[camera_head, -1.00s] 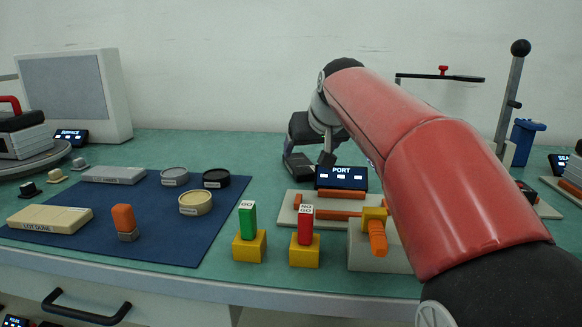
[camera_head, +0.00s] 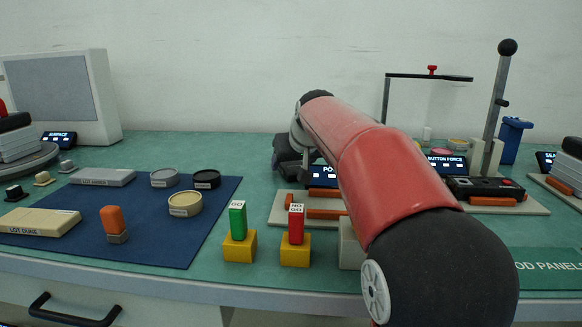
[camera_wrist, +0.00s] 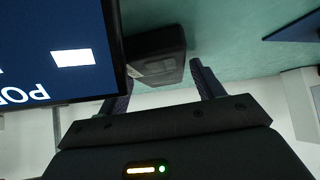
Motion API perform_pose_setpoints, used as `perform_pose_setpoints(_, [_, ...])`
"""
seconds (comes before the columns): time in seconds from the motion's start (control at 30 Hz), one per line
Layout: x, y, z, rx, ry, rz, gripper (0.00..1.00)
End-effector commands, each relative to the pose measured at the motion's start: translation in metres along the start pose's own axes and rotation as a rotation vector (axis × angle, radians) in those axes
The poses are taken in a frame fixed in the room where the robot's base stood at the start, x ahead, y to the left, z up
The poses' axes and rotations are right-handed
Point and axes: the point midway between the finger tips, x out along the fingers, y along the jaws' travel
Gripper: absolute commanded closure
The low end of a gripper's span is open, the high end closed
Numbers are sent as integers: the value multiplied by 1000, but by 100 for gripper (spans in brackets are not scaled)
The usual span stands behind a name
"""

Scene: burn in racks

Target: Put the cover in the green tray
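I cannot pick out a cover with certainty in either view. My gripper (camera_head: 291,160) hangs over the back of the bench, behind the PORT display, partly hidden by my red arm. In the wrist view my gripper (camera_wrist: 163,80) has its two fingers spread apart. A dark grey box-like piece (camera_wrist: 155,62) shows between and beyond them; no contact is visible. A flat green area labelled "OD PANELS" (camera_head: 548,265), its left part cut off by my arm, lies at the front right; it may be the green tray.
The PORT display (camera_head: 322,177) is close to my gripper and fills the upper left of the wrist view. Red (camera_head: 296,225) and green (camera_head: 238,220) gauges stand in yellow blocks in front. A blue mat (camera_head: 150,240) with tins lies left. A lever press (camera_head: 495,130) stands right.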

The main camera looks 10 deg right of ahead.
Motion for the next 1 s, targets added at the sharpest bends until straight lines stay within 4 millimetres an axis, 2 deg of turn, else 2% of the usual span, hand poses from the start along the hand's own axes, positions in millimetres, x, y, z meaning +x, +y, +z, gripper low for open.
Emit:
perform_pose_setpoints(0.03, [0, 0, 0, 0, 0, 0, 40])
perform_pose_setpoints(0.33, [-1, 0, 0, 0, 1, 0, 78])
perform_pose_setpoints(0.67, [-6, 0, -5, 0, 1, 0, 78])
perform_pose_setpoints(0.87, [-22, -1, -19, 0, 2, 0, 78])
perform_pose_setpoints(0.9, [-27, -1, -24, 0, 3, 0, 83])
perform_pose_setpoints(1.0, [-38, -2, -32, 0, 3, 0, 83])
